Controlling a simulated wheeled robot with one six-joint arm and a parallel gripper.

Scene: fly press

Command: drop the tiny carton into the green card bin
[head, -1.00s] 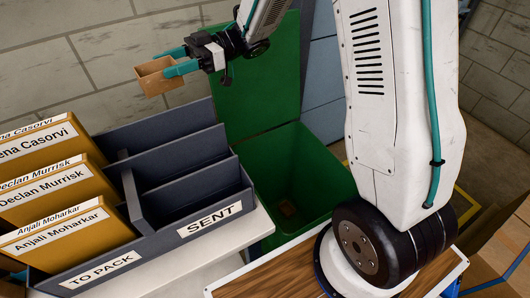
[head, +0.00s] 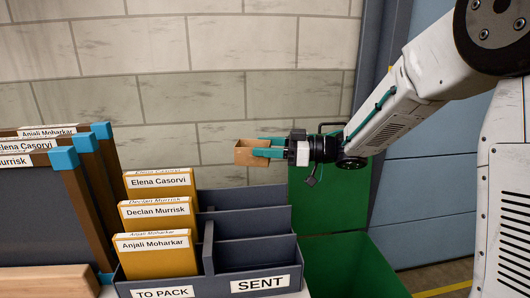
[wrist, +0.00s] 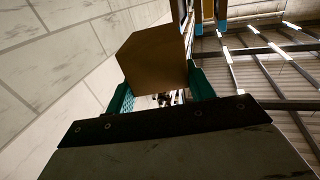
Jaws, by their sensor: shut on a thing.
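The tiny carton (head: 252,153) is a small brown cardboard box. My gripper (head: 268,148) is shut on it, with teal fingers on either side, and holds it in the air above the divided sorter, left of the bin. In the wrist view the carton (wrist: 154,58) sits between the two teal fingers (wrist: 160,90). The green card bin (head: 350,265) stands at the lower right of the head view with its green lid (head: 325,208) raised against the wall. The bin's floor is out of view.
A dark sorter (head: 250,255) marked TO PACK and SENT stands left of the bin, with several yellow envelopes (head: 158,215) in its left side. Blue-cornered frames (head: 70,195) stand at far left. A block wall (head: 200,75) is behind.

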